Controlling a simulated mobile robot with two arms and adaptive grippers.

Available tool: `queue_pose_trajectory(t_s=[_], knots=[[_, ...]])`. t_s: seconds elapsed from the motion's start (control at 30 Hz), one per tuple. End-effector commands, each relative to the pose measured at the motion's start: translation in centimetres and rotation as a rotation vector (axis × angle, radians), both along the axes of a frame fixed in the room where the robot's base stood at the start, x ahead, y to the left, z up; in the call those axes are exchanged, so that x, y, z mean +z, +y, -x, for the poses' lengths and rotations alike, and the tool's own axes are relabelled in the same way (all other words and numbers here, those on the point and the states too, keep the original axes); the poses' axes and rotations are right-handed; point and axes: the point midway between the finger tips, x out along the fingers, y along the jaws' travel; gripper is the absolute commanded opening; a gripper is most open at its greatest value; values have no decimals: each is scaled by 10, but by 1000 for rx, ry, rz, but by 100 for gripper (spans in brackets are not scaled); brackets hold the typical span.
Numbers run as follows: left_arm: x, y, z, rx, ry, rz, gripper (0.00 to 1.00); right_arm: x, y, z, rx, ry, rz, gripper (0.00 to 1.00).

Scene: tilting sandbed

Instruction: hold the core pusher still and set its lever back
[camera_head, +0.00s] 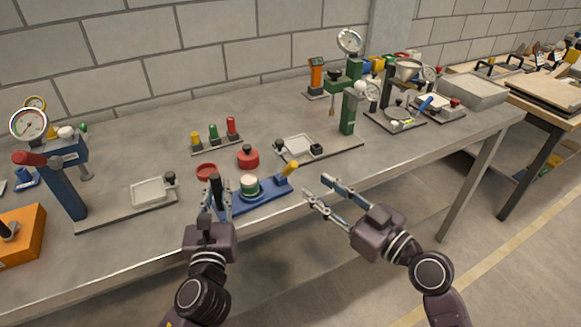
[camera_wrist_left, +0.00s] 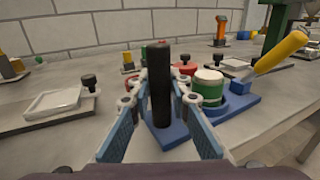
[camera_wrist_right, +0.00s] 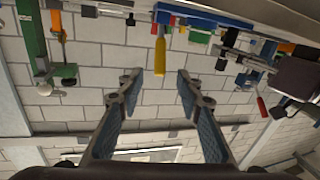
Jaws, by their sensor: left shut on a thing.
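The core pusher has a blue base (camera_head: 262,199) near the table's front edge. It carries a black post (camera_wrist_left: 160,90), a green and white cylinder (camera_head: 250,186) and a yellow-handled lever (camera_head: 289,169) at its right end. In the left wrist view the yellow lever (camera_wrist_left: 281,51) slants up to the right. My left gripper (camera_head: 217,192) is shut on the black post, one finger on each side. My right gripper (camera_head: 317,187) is open and empty, right of the yellow lever and apart from it. In the right wrist view the yellow handle (camera_wrist_right: 160,56) appears beyond the open fingers.
A red dish (camera_head: 206,171) and a red round piece with a black knob (camera_head: 248,158) stand behind the pusher. Gauge stands with white trays are on both sides, the left one with a blue column (camera_head: 64,190). An orange block (camera_head: 20,235) lies at far left.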

Motion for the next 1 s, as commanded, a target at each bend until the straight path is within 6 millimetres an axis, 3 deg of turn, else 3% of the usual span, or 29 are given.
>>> queue_pose_trajectory(t_s=[0.3, 0.5, 0.93, 1.0], knots=[[0, 0, 0, -1, 0, 0, 0, 2, 40, -51, -1, -2, -4, 33], [0, 0, 0, 0, 0, 0, 0, 1, 57, -73, -1, -1, 0, 33], [0, 0, 0, 0, 0, 0, 0, 0, 64, -81, -1, -2, 4, 33], [0, 0, 0, 0, 0, 0, 0, 0, 64, -81, -1, -2, 4, 26]])
